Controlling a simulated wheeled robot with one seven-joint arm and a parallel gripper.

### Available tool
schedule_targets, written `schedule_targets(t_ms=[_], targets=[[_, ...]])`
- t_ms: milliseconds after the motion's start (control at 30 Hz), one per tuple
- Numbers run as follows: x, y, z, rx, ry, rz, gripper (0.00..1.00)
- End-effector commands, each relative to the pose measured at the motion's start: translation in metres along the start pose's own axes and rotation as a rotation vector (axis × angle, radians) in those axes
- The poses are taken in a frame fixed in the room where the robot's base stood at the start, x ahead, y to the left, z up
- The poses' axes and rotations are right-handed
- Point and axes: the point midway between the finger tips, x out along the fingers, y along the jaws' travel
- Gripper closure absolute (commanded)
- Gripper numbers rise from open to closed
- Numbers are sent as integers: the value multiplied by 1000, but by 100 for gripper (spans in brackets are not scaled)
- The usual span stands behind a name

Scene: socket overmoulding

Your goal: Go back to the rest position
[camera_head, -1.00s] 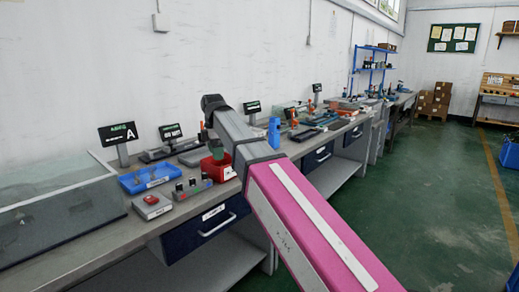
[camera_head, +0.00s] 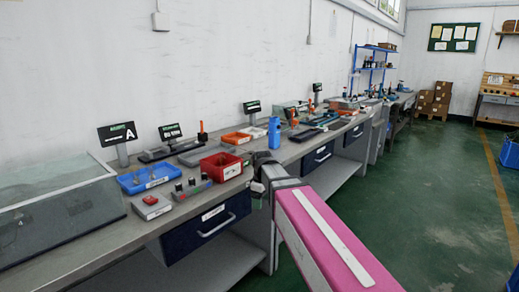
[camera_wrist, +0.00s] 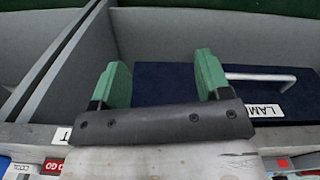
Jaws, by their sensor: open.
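My gripper shows in the wrist view with two green fingers (camera_wrist: 160,82) spread wide apart and nothing between them. In the head view my arm's pink link reaches up from the lower right. Its grey end (camera_head: 265,172) is beside the front edge of the workbench (camera_head: 97,258), right of the red bin. Behind the fingers in the wrist view are the dark blue drawer front (camera_wrist: 165,85) with a metal handle and the grey bench panels.
The bench holds a glass case (camera_head: 55,205), a blue tray (camera_head: 146,178), a red bin (camera_head: 221,166), a button box (camera_head: 192,188), a red-button box (camera_head: 151,206) and a blue bottle (camera_head: 274,133). Green floor (camera_head: 430,190) to the right is free.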

Motion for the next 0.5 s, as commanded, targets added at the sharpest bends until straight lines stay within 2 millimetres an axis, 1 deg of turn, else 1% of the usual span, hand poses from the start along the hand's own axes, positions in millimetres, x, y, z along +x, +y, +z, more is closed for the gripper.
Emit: schedule_targets(t_ms=[33, 167, 200, 267, 400, 500], targets=[[18, 0, 20, 74, -4, -3, 30], [58, 5, 61, 277, -3, -3, 30], [70, 5, 74, 339, -4, -3, 30], [87, 5, 93, 432, -3, -2, 30], [125, 1, 137, 650, -3, -2, 30], [147, -4, 166, 796, -2, 0, 30]])
